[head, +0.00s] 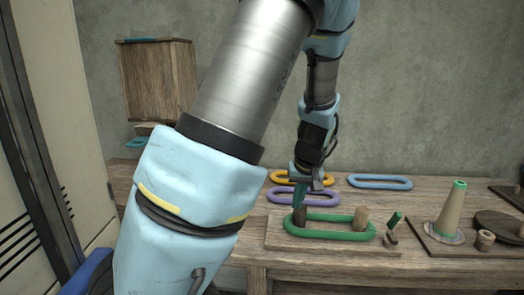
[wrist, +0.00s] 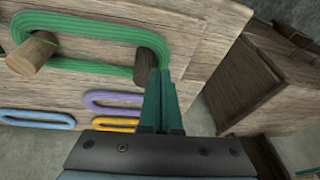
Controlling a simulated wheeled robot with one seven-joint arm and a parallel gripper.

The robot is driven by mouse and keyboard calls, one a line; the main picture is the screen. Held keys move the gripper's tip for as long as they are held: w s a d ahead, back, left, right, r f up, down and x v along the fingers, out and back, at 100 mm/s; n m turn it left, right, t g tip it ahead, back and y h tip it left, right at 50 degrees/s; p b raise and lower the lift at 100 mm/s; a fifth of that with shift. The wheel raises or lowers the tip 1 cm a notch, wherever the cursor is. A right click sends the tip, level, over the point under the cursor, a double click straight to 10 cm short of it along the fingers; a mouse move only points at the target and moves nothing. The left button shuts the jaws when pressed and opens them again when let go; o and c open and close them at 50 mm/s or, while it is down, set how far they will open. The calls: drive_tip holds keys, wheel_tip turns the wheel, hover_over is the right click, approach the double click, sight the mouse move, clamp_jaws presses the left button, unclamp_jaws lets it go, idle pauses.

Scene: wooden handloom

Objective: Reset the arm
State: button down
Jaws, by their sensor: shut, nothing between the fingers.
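My gripper (head: 300,196) points down over the workbench, at the left peg of a wooden board. It also shows in the wrist view (wrist: 160,100), where its teal fingers are shut with nothing between them. A green yarn loop (head: 330,235) lies around two wooden pegs on the board; it also shows in the wrist view (wrist: 95,28). One peg (head: 361,218) stands clear. The other peg (head: 300,216) is just below my fingertips, and in the wrist view the fingers partly hide it. I cannot tell whether the fingertips touch the peg or the loop.
Purple (head: 320,198), yellow (head: 283,179) and blue (head: 380,181) loops lie on the workbench (head: 340,272) behind the board. A cone (head: 451,212) with a green tip stands at right, near small wooden parts. A wooden box (head: 157,82) stands at back left.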

drive_tip(key=s+a+r+p, duration=0.2)
drive_tip(key=s+a+r, duration=0.2)
drive_tip(key=a, duration=0.4)
drive_tip(key=s+a+r+m+g+h+p, duration=0.1)
drive_tip(key=s+a+r+p, duration=0.2)
drive_tip(key=s+a+r, duration=0.2)
drive_tip(key=s+a, duration=0.2)
drive_tip(key=a, duration=0.1)
drive_tip(key=shift+a+g, duration=0.2)
drive_tip(key=shift+g, duration=0.1)
